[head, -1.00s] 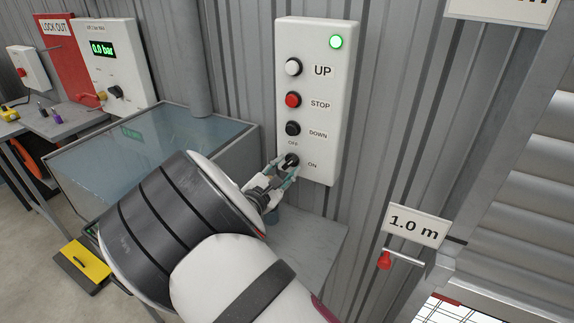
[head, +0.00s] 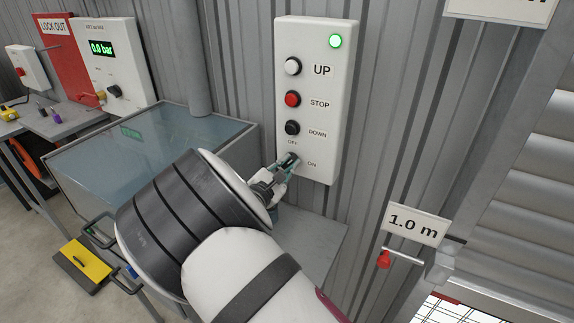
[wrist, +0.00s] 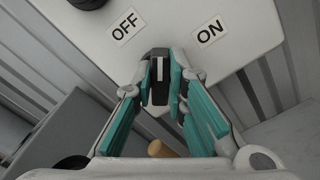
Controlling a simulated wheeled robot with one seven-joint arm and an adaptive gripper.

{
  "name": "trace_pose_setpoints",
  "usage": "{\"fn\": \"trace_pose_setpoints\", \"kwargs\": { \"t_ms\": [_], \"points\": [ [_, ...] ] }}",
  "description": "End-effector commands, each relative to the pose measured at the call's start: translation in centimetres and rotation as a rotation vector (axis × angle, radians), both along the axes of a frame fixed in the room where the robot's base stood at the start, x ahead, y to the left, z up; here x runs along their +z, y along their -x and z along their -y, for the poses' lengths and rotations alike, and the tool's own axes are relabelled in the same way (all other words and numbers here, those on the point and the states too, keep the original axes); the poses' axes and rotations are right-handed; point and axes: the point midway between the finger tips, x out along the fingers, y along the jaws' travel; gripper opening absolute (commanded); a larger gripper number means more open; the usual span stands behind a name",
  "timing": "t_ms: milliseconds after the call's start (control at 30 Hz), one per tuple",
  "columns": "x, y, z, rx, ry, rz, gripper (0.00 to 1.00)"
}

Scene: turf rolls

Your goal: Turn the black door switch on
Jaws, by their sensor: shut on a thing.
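The black door switch (wrist: 160,88) is a small knob with a white pointer line, low on the white control box (head: 345,120). In the wrist view its pointer stands between the OFF label (wrist: 127,25) and the ON label (wrist: 211,31), on neither. My gripper (wrist: 160,75) is shut on the knob, one teal-padded finger on each side. In the head view my gripper (head: 288,163) covers most of the switch.
Above the switch are a black DOWN button (head: 292,128), a red STOP button (head: 292,99) and a white UP button (head: 293,66). A green lamp (head: 335,41) is lit. A grey ledge (head: 318,240) lies below; a red-handled lever (head: 384,259) is at right.

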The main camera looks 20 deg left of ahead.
Motion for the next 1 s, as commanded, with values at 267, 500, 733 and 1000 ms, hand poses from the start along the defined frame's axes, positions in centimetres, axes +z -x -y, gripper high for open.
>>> {"fn": "trace_pose_setpoints", "kwargs": {
  "t_ms": [267, 500, 733, 1000],
  "points": [
    [-0.18, -0.08, 0.03, -0.001, -0.12, 0.009, 0.0],
    [-0.34, -0.15, 0.09, -0.001, -0.323, 0.025, 0.0],
    [-0.49, -0.19, 0.1, 0.0, -0.536, 0.041, 0.0],
    [-0.63, -0.17, 0.15, 0.0, -0.742, 0.057, 0.0]
  ]
}}
